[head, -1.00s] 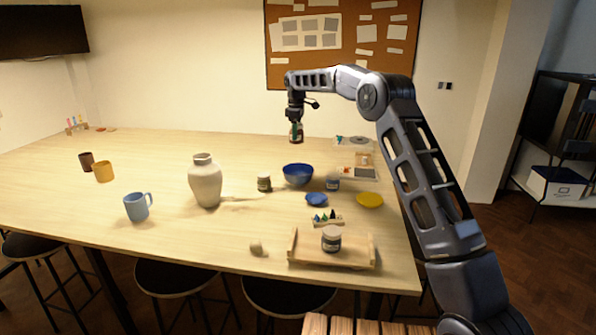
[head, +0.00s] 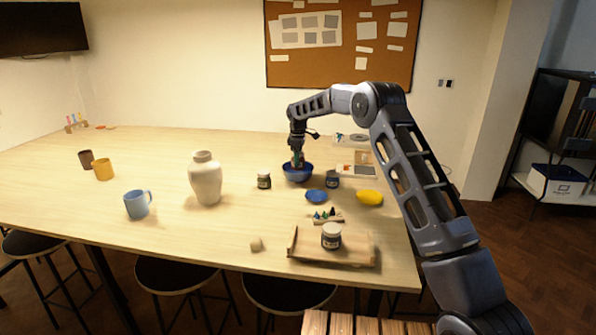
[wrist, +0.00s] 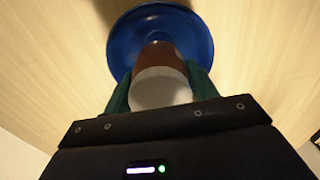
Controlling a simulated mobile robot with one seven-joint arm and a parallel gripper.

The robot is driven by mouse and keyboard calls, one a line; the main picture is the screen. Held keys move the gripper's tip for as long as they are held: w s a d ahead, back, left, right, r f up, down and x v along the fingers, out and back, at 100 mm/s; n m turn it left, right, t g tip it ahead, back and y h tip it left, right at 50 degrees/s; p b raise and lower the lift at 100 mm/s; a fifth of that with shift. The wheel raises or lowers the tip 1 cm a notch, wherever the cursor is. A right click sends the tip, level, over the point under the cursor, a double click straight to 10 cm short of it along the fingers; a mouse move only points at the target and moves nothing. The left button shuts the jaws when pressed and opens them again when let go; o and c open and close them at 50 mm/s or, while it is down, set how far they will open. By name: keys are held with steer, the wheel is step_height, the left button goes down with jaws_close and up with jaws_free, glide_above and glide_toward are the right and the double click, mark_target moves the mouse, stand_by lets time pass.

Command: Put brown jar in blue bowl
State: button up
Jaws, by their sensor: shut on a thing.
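The blue bowl (head: 298,175) stands on the table right of the white vase. My gripper (head: 297,160) points down at the bowl, its tips at about the rim in the head view. In the wrist view my gripper (wrist: 160,90) has its two green fingers shut on the brown jar (wrist: 160,58), which has a pale lid. The jar is in front of the blue bowl (wrist: 190,38) there and overlaps its middle. I cannot tell whether the jar touches the bowl's bottom. In the head view the jar is mostly hidden by the fingers and bowl.
A dark jar (head: 264,181) stands left of the bowl and a blue-labelled jar (head: 332,179) right of it. A small blue dish (head: 316,196) and a yellow dish (head: 369,198) lie in front. The white vase (head: 205,180) stands farther left. A wooden tray (head: 355,251) holds another jar.

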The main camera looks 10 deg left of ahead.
mark_target(298, 169)
steer(key=shift+f, duration=2.9)
steer(key=o, duration=0.9)
steer(key=shift+f, duration=0.15)
